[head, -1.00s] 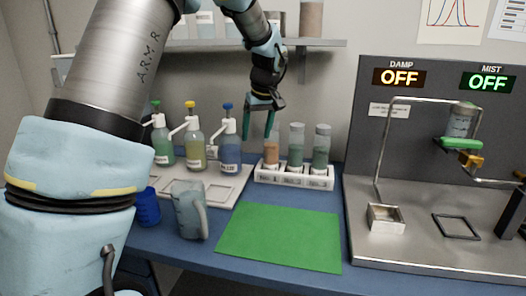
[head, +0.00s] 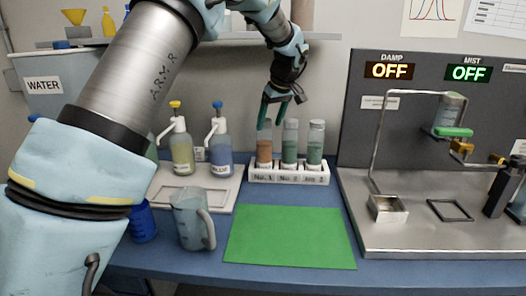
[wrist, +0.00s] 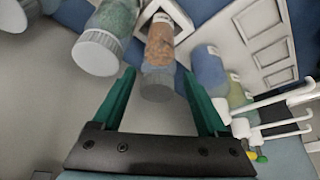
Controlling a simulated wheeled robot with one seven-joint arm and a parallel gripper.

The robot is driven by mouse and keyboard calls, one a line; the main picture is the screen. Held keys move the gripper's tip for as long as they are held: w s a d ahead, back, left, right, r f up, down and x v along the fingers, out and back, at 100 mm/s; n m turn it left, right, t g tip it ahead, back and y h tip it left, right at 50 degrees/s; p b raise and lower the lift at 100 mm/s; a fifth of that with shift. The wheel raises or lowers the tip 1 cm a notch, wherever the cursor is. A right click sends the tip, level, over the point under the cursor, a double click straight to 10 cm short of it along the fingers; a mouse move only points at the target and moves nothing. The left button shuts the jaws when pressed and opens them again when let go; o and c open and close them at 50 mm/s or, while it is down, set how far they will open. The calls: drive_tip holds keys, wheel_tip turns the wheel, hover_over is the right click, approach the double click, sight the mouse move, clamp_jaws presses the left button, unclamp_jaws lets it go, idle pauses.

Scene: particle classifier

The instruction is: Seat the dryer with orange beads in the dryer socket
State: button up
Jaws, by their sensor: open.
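The dryer with orange beads (head: 264,150) is a clear upright tube in the left place of a white rack (head: 290,178). In the wrist view the orange-bead tube (wrist: 160,45) shows its pale cap end toward me, between the two green fingers. My gripper (head: 277,112) is open at the tube's top, with a finger on each side of the cap in the wrist view (wrist: 162,100); contact cannot be told. On the right machine, a clear vessel (head: 450,108) sits above a green piece (head: 452,132). I cannot tell which part is the dryer socket.
Two green-bead tubes (head: 290,143) (head: 315,143) stand close beside it in the rack. Pump bottles (head: 220,150), a clear jug (head: 192,220) and a blue cup (head: 142,222) are at left. A green mat (head: 290,238) lies bare in front. A shelf (head: 235,42) runs above.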

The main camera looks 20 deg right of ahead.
sight(264, 140)
drive_tip(key=p+x, duration=0.3)
drive_tip(key=x, duration=0.6)
drive_tip(key=shift+r, duration=0.1)
clamp_jaws()
idle(0.4)
